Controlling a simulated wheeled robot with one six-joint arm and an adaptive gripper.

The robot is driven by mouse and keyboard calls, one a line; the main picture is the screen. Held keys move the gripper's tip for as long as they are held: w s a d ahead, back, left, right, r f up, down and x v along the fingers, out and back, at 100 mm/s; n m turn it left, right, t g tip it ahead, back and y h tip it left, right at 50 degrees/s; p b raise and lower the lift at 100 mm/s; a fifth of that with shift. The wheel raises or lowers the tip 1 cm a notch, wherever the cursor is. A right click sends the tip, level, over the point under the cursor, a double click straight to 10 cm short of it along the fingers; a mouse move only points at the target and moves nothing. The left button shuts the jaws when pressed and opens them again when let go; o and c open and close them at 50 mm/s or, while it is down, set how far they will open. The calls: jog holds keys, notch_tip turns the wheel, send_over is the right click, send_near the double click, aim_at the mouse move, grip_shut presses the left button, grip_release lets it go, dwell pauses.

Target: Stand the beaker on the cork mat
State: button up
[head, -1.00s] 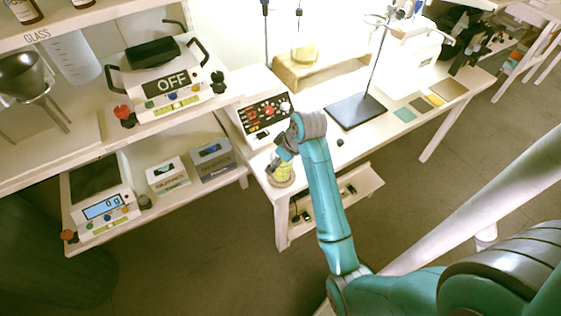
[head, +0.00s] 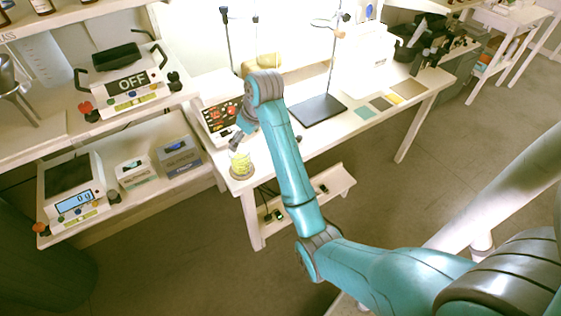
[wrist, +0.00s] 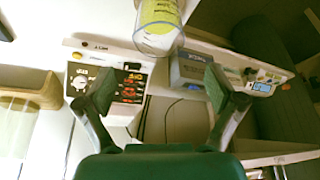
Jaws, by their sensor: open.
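The beaker (head: 240,162), clear with yellow contents, stands upright on the round cork mat (head: 243,177) at the near left corner of the white bench. In the wrist view the beaker (wrist: 158,20) shows at the top edge, partly cut off, beyond the fingertips. My gripper (head: 238,141) is just above and behind the beaker in the head view. The wrist view shows my gripper (wrist: 162,88) open, its two dark finger pads wide apart with nothing between them. The beaker looks clear of both fingers. The mat is partly hidden under the beaker.
A device with a dark red-lit panel (head: 222,118) stands close behind the beaker. A dark stand base (head: 317,110) and several coloured tiles (head: 381,103) lie farther right. Scales and boxes fill the shelves at left. The bench front has bare room.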

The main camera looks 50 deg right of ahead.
jog(key=s+a+f+m+t+h, duration=0.1)
jog(key=s+a+f+t, duration=0.1)
jog(key=s+a+f, duration=0.55)
jog(key=s+a+f+t, duration=0.2)
jog(key=s+a+f, duration=0.25)
jog(key=f, duration=0.55)
jog(key=s+a+t, duration=0.1)
jog(key=s+a, duration=0.1)
jog(key=s, duration=0.5)
jog(key=s+a+t, duration=0.1)
jog(key=s+a, duration=0.2)
jog(key=s, duration=0.5)
jog(key=s+a+r+t, duration=0.1)
jog(key=s+r+t, duration=0.1)
jog(key=s+r, duration=0.5)
jog(key=s+a+r+t, duration=0.2)
jog(key=s+r, duration=0.5)
jog(key=s, duration=0.3)
jog(key=shift+s+a+r+y, duration=0.15)
jog(key=shift+s+a+y, duration=0.15)
jog(key=shift+s, duration=0.1)
